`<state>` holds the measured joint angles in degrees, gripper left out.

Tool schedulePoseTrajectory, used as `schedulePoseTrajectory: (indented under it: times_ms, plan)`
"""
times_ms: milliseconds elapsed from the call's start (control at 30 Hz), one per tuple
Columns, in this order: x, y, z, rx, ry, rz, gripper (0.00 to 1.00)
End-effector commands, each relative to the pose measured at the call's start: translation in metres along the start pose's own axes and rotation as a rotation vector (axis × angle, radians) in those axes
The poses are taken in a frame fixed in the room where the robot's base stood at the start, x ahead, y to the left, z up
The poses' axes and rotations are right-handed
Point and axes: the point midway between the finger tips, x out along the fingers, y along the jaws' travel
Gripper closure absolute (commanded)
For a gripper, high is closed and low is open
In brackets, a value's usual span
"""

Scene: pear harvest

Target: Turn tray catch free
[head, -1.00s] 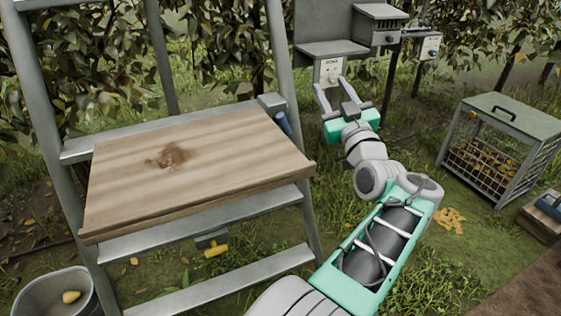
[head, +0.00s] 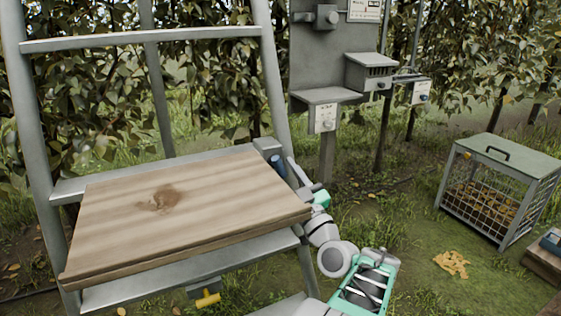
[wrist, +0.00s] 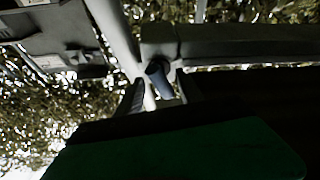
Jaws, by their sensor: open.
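The wooden tray (head: 180,205) sits level on the metal ladder (head: 268,75). A blue handle (head: 278,165) stands out from a grey block (head: 267,146) at the tray's back right corner. The blue handle also shows in the wrist view (wrist: 158,78), between my fingertips in the picture. My gripper (head: 295,176) is open beside the tray's right edge, close to the blue handle; I cannot tell whether it touches. A yellow-handled piece (head: 208,298) hangs under the tray's front. My gripper also shows in the wrist view (wrist: 160,95), with its lower part dark.
A grey post panel (head: 325,60) with a shelf and boxes stands behind, right of the ladder. A wire crate (head: 500,190) with a green lid stands on the grass at right. Yellow scraps (head: 452,263) lie near it.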

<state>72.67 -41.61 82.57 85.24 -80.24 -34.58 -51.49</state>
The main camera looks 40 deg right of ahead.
Motion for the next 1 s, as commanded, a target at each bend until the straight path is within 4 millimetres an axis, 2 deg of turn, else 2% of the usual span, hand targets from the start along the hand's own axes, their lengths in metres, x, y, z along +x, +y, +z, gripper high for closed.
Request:
schedulePoseTrajectory:
  times_ms: [100,367,900,1000]
  plan:
    - [0.0095,-0.001,0.0016,0.0,-0.001,-0.001,0.56]
    - [0.011,-0.0002,0.0014,0.0,0.0,0.001,0.57]
    - [0.0108,0.0,0.0013,0.0,0.0,0.001,1.0]
    - [0.0108,0.0001,0.0012,0.0,0.0,0.002,1.0]
